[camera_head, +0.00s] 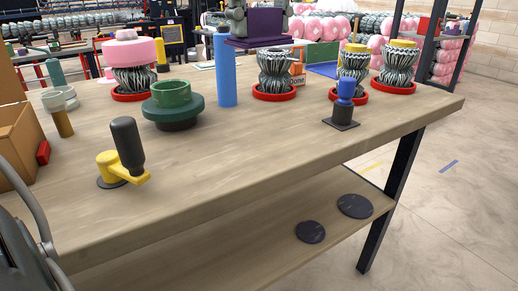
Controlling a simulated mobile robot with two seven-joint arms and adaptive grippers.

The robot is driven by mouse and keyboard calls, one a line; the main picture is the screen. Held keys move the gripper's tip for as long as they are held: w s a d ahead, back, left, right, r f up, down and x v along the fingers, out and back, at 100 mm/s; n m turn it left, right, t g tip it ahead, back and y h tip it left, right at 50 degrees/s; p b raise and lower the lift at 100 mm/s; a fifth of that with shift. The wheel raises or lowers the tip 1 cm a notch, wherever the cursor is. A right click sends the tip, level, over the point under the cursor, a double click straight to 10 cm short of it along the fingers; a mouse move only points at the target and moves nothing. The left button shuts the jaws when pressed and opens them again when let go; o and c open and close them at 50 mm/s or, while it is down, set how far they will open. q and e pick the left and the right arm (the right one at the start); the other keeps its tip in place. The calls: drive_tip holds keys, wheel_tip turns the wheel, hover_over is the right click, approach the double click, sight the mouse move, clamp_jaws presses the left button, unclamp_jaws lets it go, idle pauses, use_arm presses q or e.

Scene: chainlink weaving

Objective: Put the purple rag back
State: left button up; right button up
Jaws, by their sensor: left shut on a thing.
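I cannot make out a loose purple rag in the head view. The one clear purple thing is a flat-topped, dark purple block (262,24) under a grey machine at the back of the wooden workbench (250,150). I cannot tell that it is cloth. Part of my left arm and gripper (28,245), dark grey with a curved bar, shows at the bottom left, beside the bench's near left edge. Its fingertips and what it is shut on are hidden. My right gripper is out of view.
A yellow-and-black tool (127,152), green flanged part (172,104), blue cylinder (224,70) and blue-topped stand (344,103) stand on the bench. Woven chainlink bundles sit in red trays (275,95). A cardboard box (18,145) is at left. Black discs (355,206) lie on the lower shelf.

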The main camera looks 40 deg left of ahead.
use_arm(q)
drive_tip(key=shift+f, duration=0.45)
wheel_tip(320, 180, down, 12)
drive_tip(key=shift+r+b, duration=0.25)
drive_tip(key=shift+b, duration=0.25)
drive_tip(key=shift+f, duration=0.6)
wheel_tip(320, 180, down, 3)
drive_tip(key=shift+f, duration=0.5)
drive_tip(key=shift+f+b, duration=0.1)
drive_tip(key=shift+b, duration=0.25)
drive_tip(key=shift+f, duration=0.1)
drive_tip(key=o, duration=1.1)
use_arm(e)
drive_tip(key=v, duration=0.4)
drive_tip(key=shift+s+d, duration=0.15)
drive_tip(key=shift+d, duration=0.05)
